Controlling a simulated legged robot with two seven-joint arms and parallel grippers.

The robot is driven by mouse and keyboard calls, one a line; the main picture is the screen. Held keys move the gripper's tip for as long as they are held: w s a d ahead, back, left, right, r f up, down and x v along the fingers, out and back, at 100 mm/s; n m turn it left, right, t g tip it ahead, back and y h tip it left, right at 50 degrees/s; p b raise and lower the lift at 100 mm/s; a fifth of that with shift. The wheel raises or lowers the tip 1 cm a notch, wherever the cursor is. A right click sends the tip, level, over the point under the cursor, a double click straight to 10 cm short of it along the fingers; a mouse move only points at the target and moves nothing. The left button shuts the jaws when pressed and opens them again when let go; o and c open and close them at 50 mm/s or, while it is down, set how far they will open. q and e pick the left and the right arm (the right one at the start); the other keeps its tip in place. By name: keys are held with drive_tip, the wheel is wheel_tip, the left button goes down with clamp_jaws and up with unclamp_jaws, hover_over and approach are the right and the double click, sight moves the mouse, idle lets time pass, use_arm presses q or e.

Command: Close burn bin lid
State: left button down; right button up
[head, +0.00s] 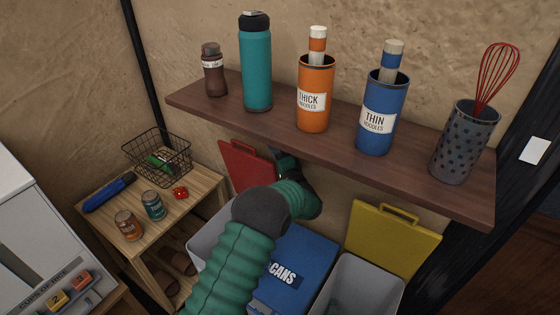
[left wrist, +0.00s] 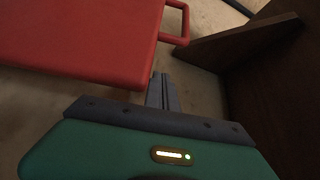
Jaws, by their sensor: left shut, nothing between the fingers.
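A red lid (head: 247,168) with a handle stands raised against the wall, behind a grey bin (head: 207,238) at the left of the bin row. No label shows on it. In the left wrist view the red lid (left wrist: 90,35) fills the upper left, with its handle (left wrist: 175,22) at its right end. My left gripper (head: 285,162) reaches under the shelf, just right of the red lid, partly hidden by my arm. In the left wrist view its fingers (left wrist: 162,88) are shut and empty, near the lid's lower right corner. I cannot tell if they touch it. My right gripper is out of view.
A wooden shelf (head: 335,148) with bottles, noodle canisters and a whisk holder overhangs the bins. A blue CANS lid (head: 300,255) lies shut. A yellow lid (head: 393,238) stands raised behind the right bin (head: 360,285). A small wooden table (head: 185,215) is at left.

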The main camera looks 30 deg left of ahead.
sight(262, 158)
use_arm(q)
drive_tip(key=s, duration=0.1)
drive_tip(key=s+a, duration=0.1)
drive_tip(key=s, duration=0.1)
drive_tip(key=shift+s+a+f, duration=0.1)
drive_tip(key=shift+s+a, duration=0.2)
drive_tip(key=shift+a, duration=0.1)
drive_tip(key=shift+f, duration=0.1)
